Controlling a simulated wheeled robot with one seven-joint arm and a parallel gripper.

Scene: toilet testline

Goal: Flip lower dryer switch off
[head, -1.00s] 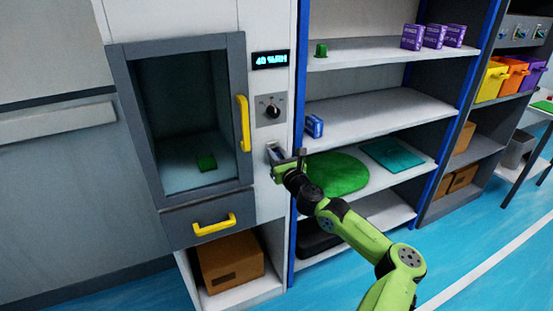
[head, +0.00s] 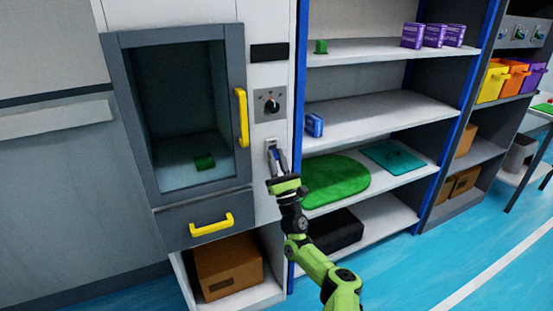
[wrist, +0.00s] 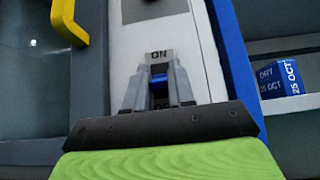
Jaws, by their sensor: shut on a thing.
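The lower dryer switch (wrist: 158,81) is a blue lever on a plate, in the middle of the wrist view. An ON label (wrist: 158,56) shows above it, and the label below is mostly hidden. My gripper (wrist: 158,95) is shut on the switch, with one finger on each side of the blue lever. In the head view my gripper (head: 278,165) reaches up to the switch plate (head: 270,143) from below. The dryer (head: 118,120) has a dark display (head: 269,53) above a black dial knob (head: 271,105).
The dryer door has a yellow handle (head: 241,118), left of the switch. Below is a drawer with a yellow handle (head: 211,225). A shelf unit (head: 385,110) with a blue post stands close on the right. A blue box (head: 314,125) sits on its middle shelf.

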